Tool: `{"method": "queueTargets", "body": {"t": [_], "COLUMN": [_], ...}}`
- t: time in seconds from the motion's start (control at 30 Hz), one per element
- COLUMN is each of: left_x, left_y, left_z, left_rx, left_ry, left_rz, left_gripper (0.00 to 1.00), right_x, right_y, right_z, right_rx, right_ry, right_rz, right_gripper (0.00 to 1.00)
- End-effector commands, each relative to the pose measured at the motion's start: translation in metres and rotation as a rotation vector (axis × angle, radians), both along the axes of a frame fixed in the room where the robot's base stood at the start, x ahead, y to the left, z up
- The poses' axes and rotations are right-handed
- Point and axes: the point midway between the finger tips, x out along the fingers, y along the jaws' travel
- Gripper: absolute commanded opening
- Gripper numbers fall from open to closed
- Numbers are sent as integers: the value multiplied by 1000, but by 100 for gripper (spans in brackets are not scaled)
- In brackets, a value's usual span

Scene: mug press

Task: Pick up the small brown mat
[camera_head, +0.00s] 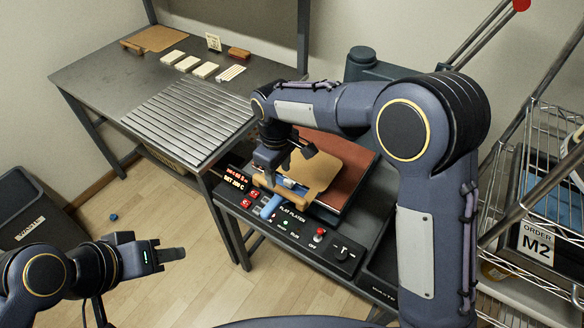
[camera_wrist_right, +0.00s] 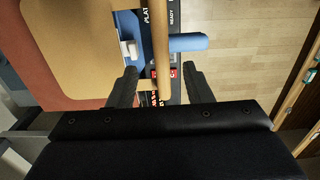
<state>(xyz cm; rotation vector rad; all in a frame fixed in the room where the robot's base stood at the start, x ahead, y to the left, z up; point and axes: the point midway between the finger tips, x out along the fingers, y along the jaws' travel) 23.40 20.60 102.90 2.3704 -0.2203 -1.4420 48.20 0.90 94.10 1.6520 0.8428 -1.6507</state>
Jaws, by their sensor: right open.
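A tan-brown mat (camera_head: 335,163) lies on the larger reddish-brown pad (camera_head: 355,180) of the press. A wooden bar (camera_head: 252,190) runs along its near edge. In the right wrist view, the mat (camera_wrist_right: 75,45) is at the upper left and the bar (camera_wrist_right: 161,45) stands upright in the picture. My right gripper (camera_wrist_right: 160,82) is open, its fingers on either side of the bar's end with gaps showing. In the head view, the right gripper (camera_head: 276,172) is over the press's near left side and partly hides the mat. My left gripper (camera_head: 172,255) is over the floor, away from the press.
The press panel (camera_head: 300,232) has a blue handle (camera_head: 271,206), buttons and a lit display. A second tan board (camera_head: 158,38), white blocks and a slatted rack (camera_head: 190,115) are on the grey table. A wire shelf (camera_head: 550,170) stands right; a dark bin (camera_head: 35,215) is left.

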Motion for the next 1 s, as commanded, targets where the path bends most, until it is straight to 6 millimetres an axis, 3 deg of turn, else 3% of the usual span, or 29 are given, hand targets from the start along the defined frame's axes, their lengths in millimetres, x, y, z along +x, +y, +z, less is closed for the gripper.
{"method": "queueTargets", "body": {"t": [0.5, 0.77, 1.0], "left_x": [0, 0, 0], "left_y": [0, 0, 0], "left_z": [12, 12, 12], "left_rx": [0, 0, 0], "left_ry": [0, 0, 0], "left_rz": [0, 0, 0], "left_gripper": [36, 36, 36], "right_x": [-1, 0, 0], "right_y": [2, 2, 2], "right_z": [-65, -69, -68], "right_rx": [1, 2, 2], "right_ry": [3, 1, 1], "right_rz": [-4, -5, -4], "right_gripper": [45, 45, 15]}}
